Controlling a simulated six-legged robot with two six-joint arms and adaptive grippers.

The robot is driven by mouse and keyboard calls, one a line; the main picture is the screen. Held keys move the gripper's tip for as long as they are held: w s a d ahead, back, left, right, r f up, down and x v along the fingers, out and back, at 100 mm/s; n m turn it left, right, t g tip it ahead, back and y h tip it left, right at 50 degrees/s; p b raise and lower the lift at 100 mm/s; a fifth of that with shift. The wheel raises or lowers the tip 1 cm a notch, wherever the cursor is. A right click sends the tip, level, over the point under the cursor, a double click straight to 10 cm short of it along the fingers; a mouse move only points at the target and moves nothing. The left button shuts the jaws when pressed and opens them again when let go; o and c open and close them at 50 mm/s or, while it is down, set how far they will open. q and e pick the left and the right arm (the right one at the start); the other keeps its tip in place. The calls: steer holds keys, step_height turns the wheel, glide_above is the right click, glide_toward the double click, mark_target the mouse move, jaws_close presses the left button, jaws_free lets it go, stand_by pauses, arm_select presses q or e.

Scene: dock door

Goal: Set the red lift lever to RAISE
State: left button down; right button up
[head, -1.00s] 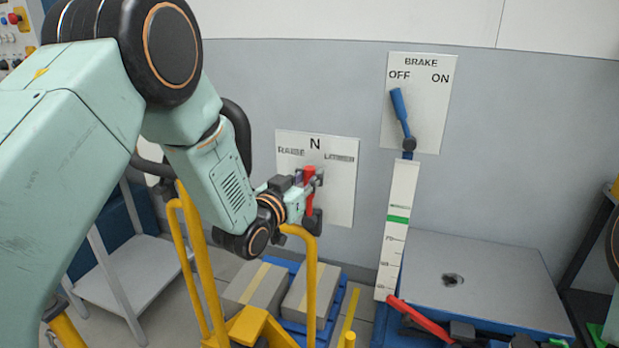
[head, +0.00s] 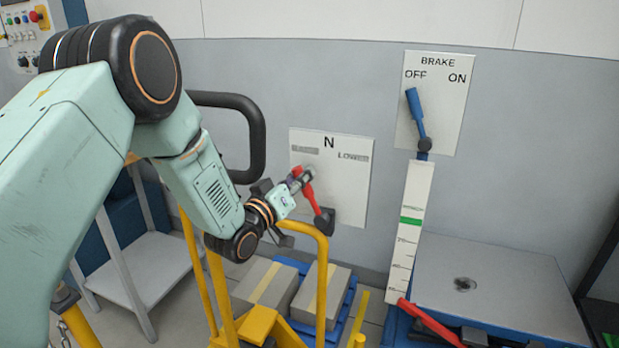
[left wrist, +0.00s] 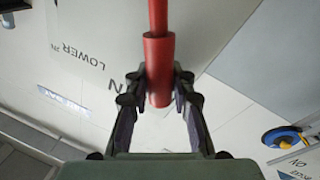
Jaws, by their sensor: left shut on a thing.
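The red lift lever (head: 311,196) is on a white wall panel (head: 350,190) marked N and LOWER; the label at upper left is too blurred to read. The lever is tilted to the left of N, its lower end at a dark pivot. My left gripper (head: 301,178) is shut on the lever's upper end and partly hides it. In the left wrist view the red handle (left wrist: 158,70) sits between the fingers of my left gripper (left wrist: 160,88). My right gripper is not in view.
A blue brake lever (head: 415,108) on a second panel leans toward OFF. Yellow rails (head: 322,280) and boxes (head: 268,285) stand below my left arm. A black loop handle (head: 258,140) is close behind the arm. A grey lift platform (head: 500,295) is at lower right.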

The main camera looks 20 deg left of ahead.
arm_select(q)
steer(key=shift+s+a+f+n+b, duration=0.1)
steer(key=shift+a+f+n+b, duration=0.2)
steer(key=shift+a+f+n, duration=0.45)
steer(key=shift+d+f+n, duration=0.1)
steer(key=shift+d+n, duration=0.05)
steer(key=shift+n, duration=0.1)
steer(key=c, duration=1.6)
jaws_free()
steer(key=o, duration=0.5)
steer(key=shift+c, duration=0.2)
steer(key=shift+r, duration=0.25)
steer(key=v, duration=1.2)
steer(key=shift+f, duration=0.15)
